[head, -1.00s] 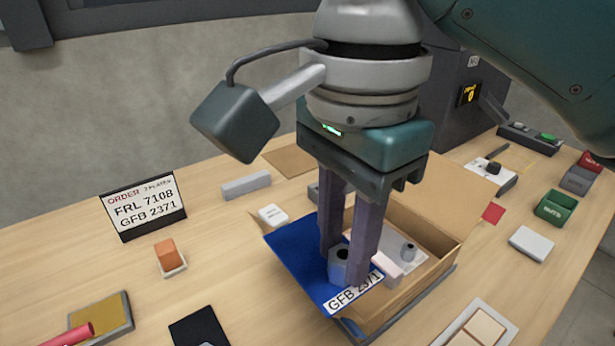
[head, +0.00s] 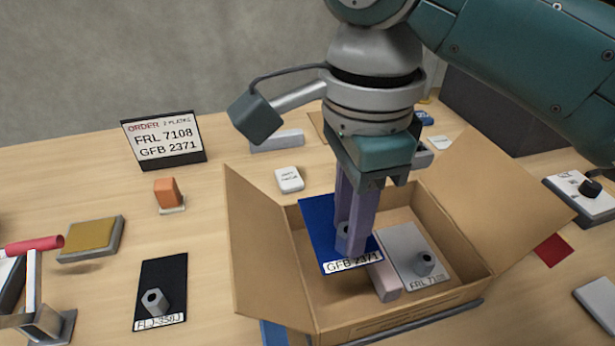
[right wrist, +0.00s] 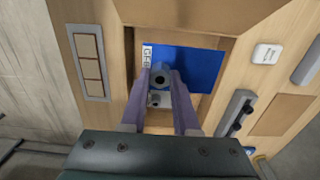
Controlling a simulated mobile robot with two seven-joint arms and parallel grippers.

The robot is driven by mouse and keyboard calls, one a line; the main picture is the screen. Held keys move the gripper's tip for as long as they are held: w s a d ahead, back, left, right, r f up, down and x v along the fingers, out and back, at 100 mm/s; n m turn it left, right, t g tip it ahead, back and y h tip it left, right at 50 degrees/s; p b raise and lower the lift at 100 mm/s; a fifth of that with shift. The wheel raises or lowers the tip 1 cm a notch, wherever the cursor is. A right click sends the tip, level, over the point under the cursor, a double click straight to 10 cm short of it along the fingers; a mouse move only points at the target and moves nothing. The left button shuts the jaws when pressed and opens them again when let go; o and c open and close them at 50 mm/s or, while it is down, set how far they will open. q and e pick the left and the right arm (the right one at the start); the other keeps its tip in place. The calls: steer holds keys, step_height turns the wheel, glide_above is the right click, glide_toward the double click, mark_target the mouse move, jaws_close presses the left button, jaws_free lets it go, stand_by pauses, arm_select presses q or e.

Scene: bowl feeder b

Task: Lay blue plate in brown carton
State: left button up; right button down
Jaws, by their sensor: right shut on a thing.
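The blue plate (head: 320,222), labelled GFB 2371, has a grey knob (head: 343,232) on it. My right gripper (head: 350,245) is shut on that knob, and the plate hangs over the left part of the open brown carton (head: 455,292). Whether the plate touches the carton floor is hard to tell. In the right wrist view the blue plate (right wrist: 200,68) shows beyond the fingers, with the knob (right wrist: 160,76) between them. A grey plate (head: 405,245) labelled FRL 7108 lies in the carton on the right. My left gripper is not clearly seen.
A pinkish block (head: 385,282) is in the carton between the plates. The carton flaps (head: 262,240) stand open at both sides. An order sign (head: 163,142) stands behind, left. A black plate (head: 160,295) lies on the table at the left, with an orange block (head: 168,191) farther back.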

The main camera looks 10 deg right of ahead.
step_height(320, 180, down, 6)
steer(key=shift+f+b, duration=0.1)
steer(key=shift+b, duration=0.5)
step_height(320, 180, down, 4)
steer(key=shift+r+b, duration=0.15)
steer(key=shift+b, duration=0.55)
steer(key=shift+f, duration=0.2)
steer(key=shift+f, duration=0.1)
steer(key=c, duration=0.7)
jaws_free()
steer(key=shift+o, duration=0.2)
